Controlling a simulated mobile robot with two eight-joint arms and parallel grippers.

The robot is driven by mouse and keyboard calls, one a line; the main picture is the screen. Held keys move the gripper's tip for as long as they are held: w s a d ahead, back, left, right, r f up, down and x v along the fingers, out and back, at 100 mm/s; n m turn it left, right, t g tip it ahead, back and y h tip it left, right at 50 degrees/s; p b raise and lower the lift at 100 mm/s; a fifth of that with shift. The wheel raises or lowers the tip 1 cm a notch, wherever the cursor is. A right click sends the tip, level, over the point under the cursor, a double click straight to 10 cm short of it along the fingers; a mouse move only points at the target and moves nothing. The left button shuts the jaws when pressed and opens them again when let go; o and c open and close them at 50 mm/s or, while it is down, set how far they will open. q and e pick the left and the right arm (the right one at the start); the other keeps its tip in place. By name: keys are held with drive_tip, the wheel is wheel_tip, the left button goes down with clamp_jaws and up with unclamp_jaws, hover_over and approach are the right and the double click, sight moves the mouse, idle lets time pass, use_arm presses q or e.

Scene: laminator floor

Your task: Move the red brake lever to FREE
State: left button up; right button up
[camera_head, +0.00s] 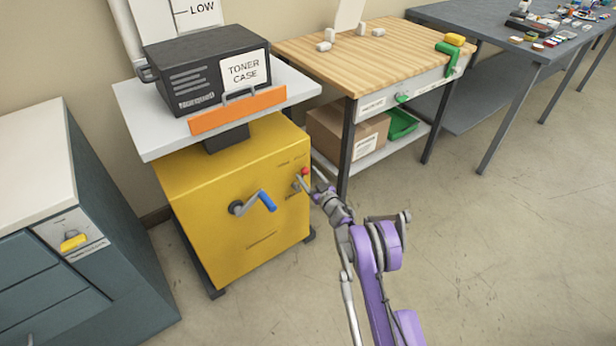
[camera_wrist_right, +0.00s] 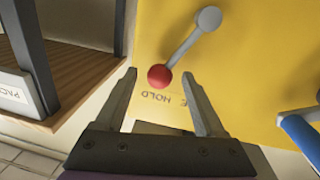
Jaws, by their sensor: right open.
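The brake lever has a red ball knob (camera_wrist_right: 160,76) on a grey rod with a round grey pivot, on the face of the yellow cabinet (camera_wrist_right: 260,60). In the right wrist view, which looks upside down, the knob lies near the word HOLD; another word is mostly hidden by a finger. The red knob (camera_head: 305,171) also shows at the cabinet's upper right in the head view. My right gripper (camera_wrist_right: 160,85) is open, its fingers on either side of the knob area, with no clear contact. My left gripper is not in view.
A blue-handled crank (camera_head: 262,200) sticks out of the cabinet left of the lever. A toner case (camera_head: 190,75) stands on the white top above. A wooden workbench (camera_head: 370,50) with a carton (camera_head: 345,130) below stands close at right. The floor in front is clear.

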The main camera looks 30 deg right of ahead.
drive_tip(key=shift+w, duration=0.15)
clamp_jaws()
idle(0.4)
idle(1.0)
